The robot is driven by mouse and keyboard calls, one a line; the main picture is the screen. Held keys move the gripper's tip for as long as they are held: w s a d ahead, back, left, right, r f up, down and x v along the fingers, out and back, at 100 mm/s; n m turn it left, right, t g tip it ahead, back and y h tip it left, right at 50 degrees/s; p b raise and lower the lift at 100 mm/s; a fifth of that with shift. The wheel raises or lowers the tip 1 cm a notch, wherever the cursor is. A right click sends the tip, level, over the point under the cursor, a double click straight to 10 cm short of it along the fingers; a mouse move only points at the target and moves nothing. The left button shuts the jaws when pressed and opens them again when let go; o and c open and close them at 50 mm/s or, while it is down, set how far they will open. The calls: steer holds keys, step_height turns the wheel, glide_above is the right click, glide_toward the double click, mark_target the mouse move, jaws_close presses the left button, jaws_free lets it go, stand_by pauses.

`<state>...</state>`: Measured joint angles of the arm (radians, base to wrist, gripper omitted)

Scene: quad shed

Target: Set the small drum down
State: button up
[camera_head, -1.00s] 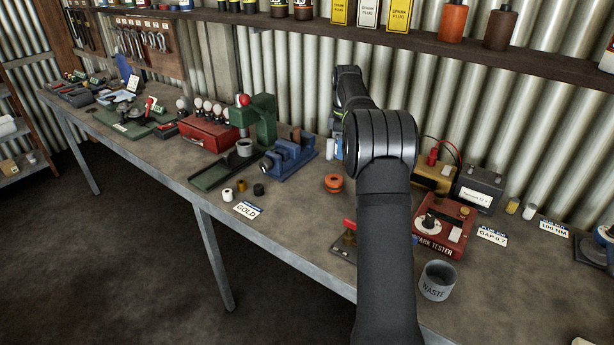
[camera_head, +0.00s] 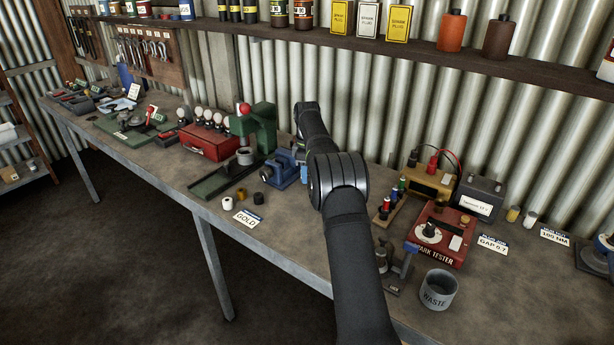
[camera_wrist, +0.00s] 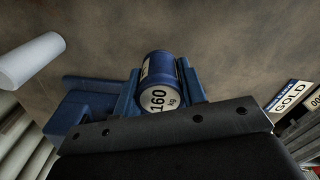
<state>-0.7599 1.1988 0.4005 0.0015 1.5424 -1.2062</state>
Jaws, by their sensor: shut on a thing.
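In the wrist view, a small blue drum (camera_wrist: 161,68) with a pale end reading "160 kg" stands out between the two fingers of my gripper (camera_wrist: 161,88). The fingers are shut on its sides. A blue vise-like block (camera_wrist: 85,105) is close on the left of the drum; I cannot tell if they touch. The bench top (camera_wrist: 225,40) lies beyond, and the gap to it is unclear.
A white cylinder (camera_wrist: 30,60) is left in the wrist view. The green press (camera_head: 262,127) stands behind the vise. The spark tester (camera_head: 440,236) and waste cup (camera_head: 438,290) are to the right.

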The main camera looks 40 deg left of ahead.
steer(key=shift+f, duration=0.7)
steer(key=shift+f, duration=0.1)
steer(key=o, duration=1)
steer(key=shift+f, duration=0.1)
step_height(320, 180, up, 12)
steer(key=shift+r, duration=0.15)
steer(key=shift+f, duration=4.45)
